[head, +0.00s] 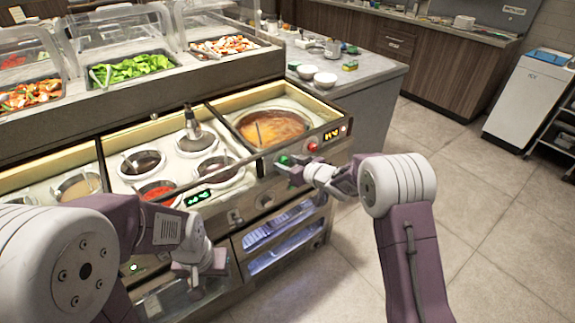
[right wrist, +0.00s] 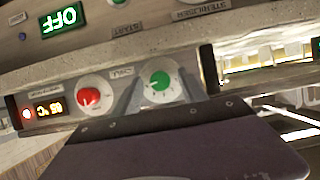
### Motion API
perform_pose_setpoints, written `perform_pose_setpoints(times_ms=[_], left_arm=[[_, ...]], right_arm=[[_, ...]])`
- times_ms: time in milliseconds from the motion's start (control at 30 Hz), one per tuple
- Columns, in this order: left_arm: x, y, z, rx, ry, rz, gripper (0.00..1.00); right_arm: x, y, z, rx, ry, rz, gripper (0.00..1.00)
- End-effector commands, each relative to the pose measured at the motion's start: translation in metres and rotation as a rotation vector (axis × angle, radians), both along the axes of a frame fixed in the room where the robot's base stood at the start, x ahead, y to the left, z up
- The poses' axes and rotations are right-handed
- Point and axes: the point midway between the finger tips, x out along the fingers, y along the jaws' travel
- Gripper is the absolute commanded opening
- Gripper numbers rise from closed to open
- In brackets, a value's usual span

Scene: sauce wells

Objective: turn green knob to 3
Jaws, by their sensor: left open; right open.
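The green knob (right wrist: 160,81) sits on the front panel of the counter, beside the red knob (right wrist: 90,97). In the head view the green knob (head: 284,160) is partly covered by my right gripper (head: 291,169). In the right wrist view the open grey fingers of my right gripper (right wrist: 160,92) stand on either side of the green knob; I cannot tell whether they touch it. The knob's dial marks are too small to read. My left gripper (head: 193,283) is open and empty, low in front of the counter, away from the knobs.
An orange-lit display (head: 332,134) is beside the red knob. A green-lit display (head: 197,197) is further left. Sauce wells (head: 200,142) and a large soup pot (head: 270,127) are set in the counter top. Open floor (head: 490,220) lies to the right.

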Motion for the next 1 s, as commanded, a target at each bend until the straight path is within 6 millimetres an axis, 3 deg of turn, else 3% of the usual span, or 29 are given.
perform_pose_setpoints(times_ms=[267, 433, 767, 1000], left_arm=[[0.000, 0.000, 0.000, 0.000, 0.000, 0.000, 0.50], [0.000, 0.000, 0.000, 0.000, 0.000, 0.000, 0.50], [0.000, 0.000, -0.010, 0.000, 0.000, 0.000, 0.50], [0.000, 0.000, -0.043, 0.000, 0.000, 0.000, 0.50]], right_arm=[[0.002, 0.001, 0.000, 0.000, 0.000, -0.001, 0.47], [0.002, 0.001, 0.000, 0.000, 0.000, -0.001, 0.00], [0.002, 0.001, -0.003, -0.027, -0.024, 0.000, 0.00], [0.001, 0.003, -0.008, -0.143, -0.111, 0.000, 0.00]])
